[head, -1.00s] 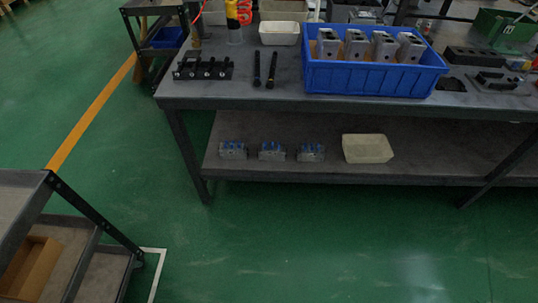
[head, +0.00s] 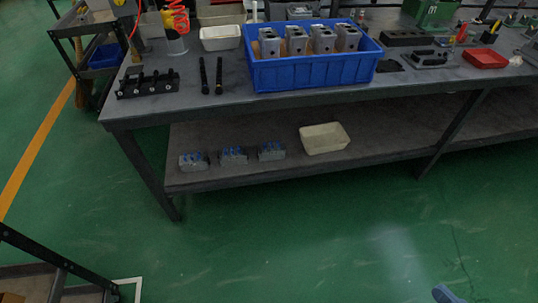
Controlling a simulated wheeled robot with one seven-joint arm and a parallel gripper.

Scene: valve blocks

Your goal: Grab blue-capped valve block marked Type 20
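Three grey valve blocks with blue caps sit in a row on the lower shelf of the workbench: a left one (head: 194,160), a middle one (head: 234,155) and a right one (head: 271,150). The markings on them are too small to read, so I cannot tell which is Type 20. Larger grey blocks (head: 296,40) without visible blue caps stand in a blue bin (head: 315,72) on the bench top. My gripper is not in view. A small blue-grey part shows at the bottom right edge; I cannot tell what it is.
A cream tray (head: 325,138) lies right of the valve blocks on the lower shelf (head: 390,138). The bench top overhangs the shelf, with legs at left and right. A black rack (head: 148,84) stands on top. A dark cart (head: 30,282) is at lower left. Green floor in front is clear.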

